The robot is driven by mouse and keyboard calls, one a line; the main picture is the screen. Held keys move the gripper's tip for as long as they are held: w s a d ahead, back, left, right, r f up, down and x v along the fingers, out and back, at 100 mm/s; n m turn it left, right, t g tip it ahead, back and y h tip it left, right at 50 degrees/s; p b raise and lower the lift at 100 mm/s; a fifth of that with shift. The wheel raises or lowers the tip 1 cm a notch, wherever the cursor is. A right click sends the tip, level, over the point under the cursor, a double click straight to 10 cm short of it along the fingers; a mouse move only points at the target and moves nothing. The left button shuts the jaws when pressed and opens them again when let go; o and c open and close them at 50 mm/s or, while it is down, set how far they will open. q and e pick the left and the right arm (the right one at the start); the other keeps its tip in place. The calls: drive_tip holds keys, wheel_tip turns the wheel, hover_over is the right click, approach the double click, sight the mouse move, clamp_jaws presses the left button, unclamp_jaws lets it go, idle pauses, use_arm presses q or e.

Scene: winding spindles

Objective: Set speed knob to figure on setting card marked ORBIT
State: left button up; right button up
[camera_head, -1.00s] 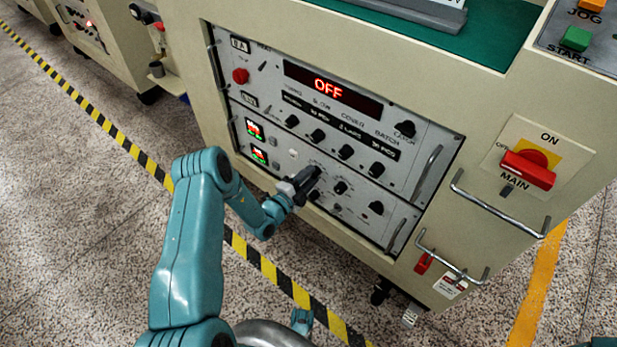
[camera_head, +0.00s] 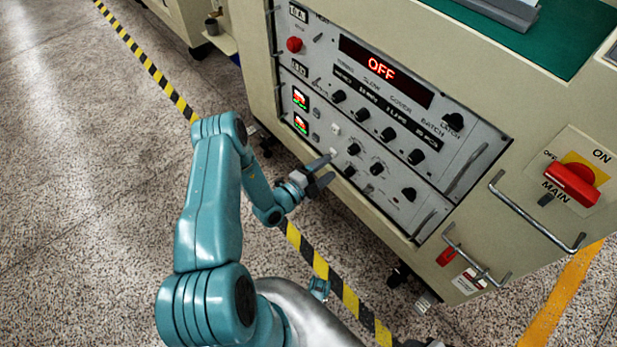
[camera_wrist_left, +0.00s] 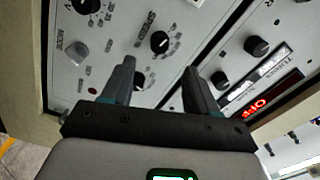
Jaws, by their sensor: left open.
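My left gripper (camera_head: 332,167) is open and empty in front of the lower grey panel (camera_head: 388,208), just left of its black knobs. In the left wrist view its two fingers (camera_wrist_left: 160,68) point at this panel. A black knob with a printed scale, the speed knob (camera_wrist_left: 159,42) by its blurred label, stands beyond the fingertips. Another black knob (camera_wrist_left: 140,80) shows between the fingers, partly hidden by the left one. I see no contact. The speed knob's pointer figure is too small to read. I cannot make out a card marked ORBIT. My right gripper is not in view.
The upper panel has a red display (camera_head: 386,70) reading OFF and a row of black knobs. Metal handles (camera_head: 537,213) stick out from the cabinet front. A red main switch (camera_head: 573,183) is at right. A small white tag (camera_head: 468,283) hangs low. The floor at left is clear.

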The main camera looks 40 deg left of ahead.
use_arm(q)
drive_tip(key=s+p, duration=0.1)
drive_tip(key=s, duration=0.6)
drive_tip(key=shift+s+a, duration=0.25)
